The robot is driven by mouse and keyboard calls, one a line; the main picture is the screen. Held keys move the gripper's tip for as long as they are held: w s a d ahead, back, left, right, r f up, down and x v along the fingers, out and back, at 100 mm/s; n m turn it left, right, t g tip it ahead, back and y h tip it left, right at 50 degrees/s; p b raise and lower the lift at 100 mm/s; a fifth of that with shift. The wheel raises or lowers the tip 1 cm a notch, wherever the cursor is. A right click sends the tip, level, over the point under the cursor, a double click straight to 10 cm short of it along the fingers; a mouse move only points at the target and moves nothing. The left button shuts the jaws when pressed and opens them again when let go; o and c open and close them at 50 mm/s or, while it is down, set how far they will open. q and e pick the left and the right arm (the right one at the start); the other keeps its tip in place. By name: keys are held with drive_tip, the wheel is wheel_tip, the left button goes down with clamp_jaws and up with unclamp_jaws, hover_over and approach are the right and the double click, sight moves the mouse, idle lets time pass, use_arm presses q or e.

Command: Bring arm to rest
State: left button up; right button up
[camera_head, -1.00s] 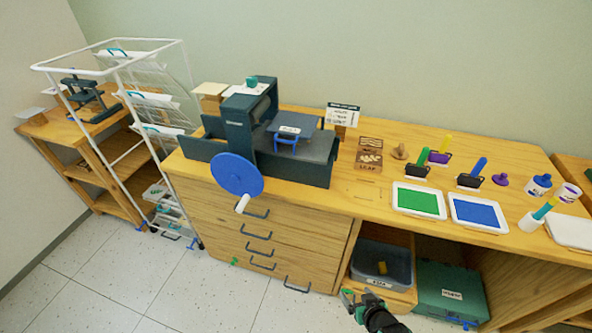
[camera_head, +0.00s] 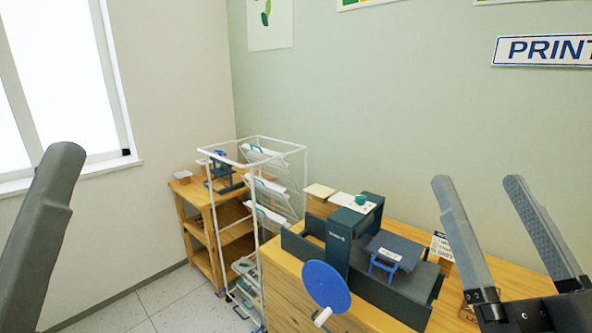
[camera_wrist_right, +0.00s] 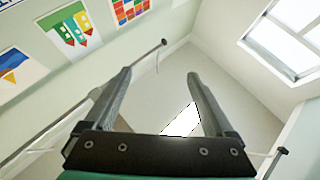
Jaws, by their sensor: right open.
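My right gripper (camera_head: 478,184) is raised at the lower right of the head view. Its two grey fingers point up and stand apart, with nothing between them. In the right wrist view the open fingers (camera_wrist_right: 158,76) point up toward the walls and ceiling, also empty. At the left edge of the head view, one dark grey finger of my left gripper (camera_head: 42,235) stands upright. Its other finger is outside the picture, so its opening does not show.
A dark press (camera_head: 385,285) with a blue wheel (camera_head: 326,286) stands on the wooden cabinet, partly below my right gripper. A white wire rack (camera_head: 262,215) and wooden shelf (camera_head: 205,228) stand left of it. A window (camera_head: 60,75) is at left.

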drive_tip(key=s+r+t+y+p, duration=0.1)
drive_tip(key=s+r+t+p, duration=0.1)
drive_tip(key=s+r, duration=0.6)
wheel_tip(320, 180, up, 35)
drive_tip(key=p, duration=3.6)
drive_tip(key=shift+w+n, duration=0.35)
drive_tip(key=shift+n, duration=0.05)
